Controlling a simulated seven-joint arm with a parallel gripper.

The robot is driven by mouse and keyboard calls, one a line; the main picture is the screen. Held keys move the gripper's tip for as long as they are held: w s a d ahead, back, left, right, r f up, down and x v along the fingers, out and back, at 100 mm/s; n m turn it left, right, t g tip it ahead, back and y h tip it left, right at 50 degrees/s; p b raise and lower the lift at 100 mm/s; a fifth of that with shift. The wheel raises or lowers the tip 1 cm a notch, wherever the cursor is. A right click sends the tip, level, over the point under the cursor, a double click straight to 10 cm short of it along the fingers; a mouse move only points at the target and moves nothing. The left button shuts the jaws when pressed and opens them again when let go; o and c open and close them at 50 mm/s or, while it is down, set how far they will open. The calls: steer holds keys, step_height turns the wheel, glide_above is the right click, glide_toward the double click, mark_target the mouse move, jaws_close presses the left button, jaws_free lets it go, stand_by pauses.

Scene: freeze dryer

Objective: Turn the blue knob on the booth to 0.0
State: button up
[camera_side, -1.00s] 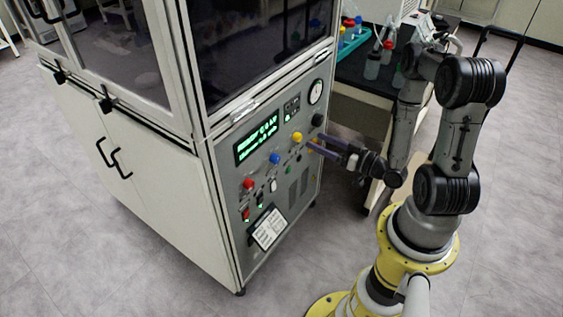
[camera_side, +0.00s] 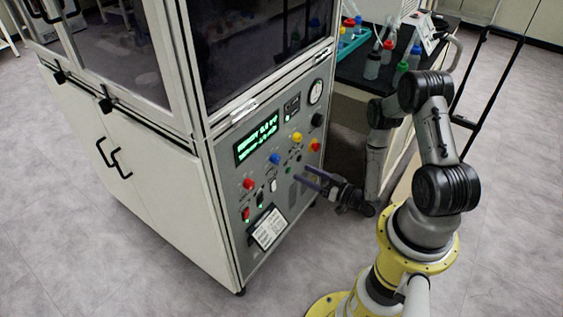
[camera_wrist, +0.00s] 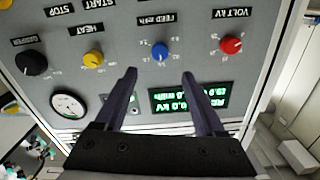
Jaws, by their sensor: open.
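The blue knob (camera_side: 274,159) is on the booth's grey control panel (camera_side: 262,187), between the red and yellow knobs. In the wrist view, where the panel appears upside down, the blue knob (camera_wrist: 160,51) sits under small dial marks, too small to read its setting. My gripper (camera_side: 300,173) is open and empty, to the right of and below the blue knob in the side view. In the wrist view my gripper (camera_wrist: 159,73) has its two fingers spread on either side of the blue knob's line, with the knob beyond the tips. No contact shows.
A red knob (camera_wrist: 231,44), a yellow knob (camera_wrist: 93,59) and a black knob (camera_wrist: 31,63) share the panel. A lit green display (camera_side: 257,139) and a round gauge (camera_side: 315,91) are above. A dark bench (camera_side: 352,72) with bottles stands right of the booth.

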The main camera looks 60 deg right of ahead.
mark_target(278, 160)
steer(key=w, duration=1)
steer(key=shift+w, duration=0.15)
steer(key=shift+c, duration=0.4)
jaws_close()
